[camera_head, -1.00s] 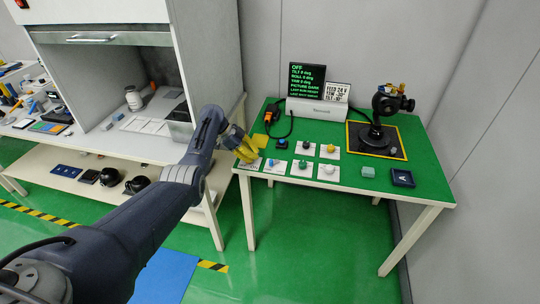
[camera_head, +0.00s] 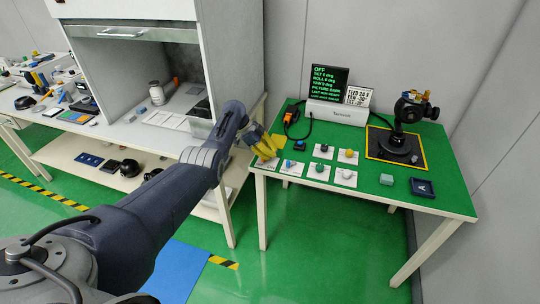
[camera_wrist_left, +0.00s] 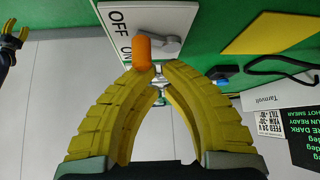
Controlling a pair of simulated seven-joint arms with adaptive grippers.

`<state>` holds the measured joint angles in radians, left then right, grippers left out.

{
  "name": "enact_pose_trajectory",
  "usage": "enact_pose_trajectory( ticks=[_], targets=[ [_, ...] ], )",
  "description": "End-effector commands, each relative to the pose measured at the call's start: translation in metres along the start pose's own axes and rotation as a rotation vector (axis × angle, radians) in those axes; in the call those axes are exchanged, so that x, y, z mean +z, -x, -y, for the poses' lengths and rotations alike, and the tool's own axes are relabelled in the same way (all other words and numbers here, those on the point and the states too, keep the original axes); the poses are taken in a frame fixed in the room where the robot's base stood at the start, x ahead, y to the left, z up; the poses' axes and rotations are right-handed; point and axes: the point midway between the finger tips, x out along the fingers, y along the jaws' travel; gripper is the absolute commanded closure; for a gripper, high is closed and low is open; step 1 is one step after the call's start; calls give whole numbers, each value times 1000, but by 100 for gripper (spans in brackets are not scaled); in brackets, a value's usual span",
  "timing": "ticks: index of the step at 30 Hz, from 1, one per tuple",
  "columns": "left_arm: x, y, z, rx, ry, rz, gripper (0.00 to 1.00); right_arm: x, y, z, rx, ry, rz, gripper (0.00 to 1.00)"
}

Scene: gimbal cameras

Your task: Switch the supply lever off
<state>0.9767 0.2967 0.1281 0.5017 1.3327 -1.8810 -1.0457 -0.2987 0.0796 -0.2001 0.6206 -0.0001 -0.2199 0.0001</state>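The supply lever has an orange handle (camera_wrist_left: 143,50) on a grey pivot, on a white plate (camera_wrist_left: 170,18) marked OFF and ON. The handle lies beside the ON lettering in the left wrist view. My left gripper (camera_head: 266,154) is at the table's near left corner and hides the lever in the head view. In the left wrist view its yellow fingertips (camera_wrist_left: 158,68) nearly meet, right at the orange handle, which appears beside the left tip rather than clearly between them. My right gripper (camera_wrist_left: 15,33) shows small at the upper left there, fingers apart and empty.
The green table (camera_head: 440,178) holds several control cards, a display (camera_head: 328,85) reading OFF, a gimbal camera (camera_head: 400,135) on a yellow-edged mat, a pale green block (camera_head: 386,179) and a dark blue tray (camera_head: 422,188). A cabinet bench (camera_head: 165,100) stands left.

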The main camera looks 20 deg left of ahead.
Motion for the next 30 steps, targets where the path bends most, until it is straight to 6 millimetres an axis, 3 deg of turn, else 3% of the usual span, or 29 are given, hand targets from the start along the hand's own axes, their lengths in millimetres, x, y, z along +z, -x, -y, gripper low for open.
enact_pose_trajectory(
  ticks=[16, 24, 30],
  targets=[
    [-3, -3, 1, 0, 0, 1, 100, 2, 0, 0, 0, 0, 2, 56],
    [-36, -29, 1, 4, -7, 0, 100, 2, 0, 1, -1, 0, 2, 56],
    [-35, 8, 3, -1, -6, 2, 100, 2, 0, 0, 0, 0, 3, 56]
  ],
)
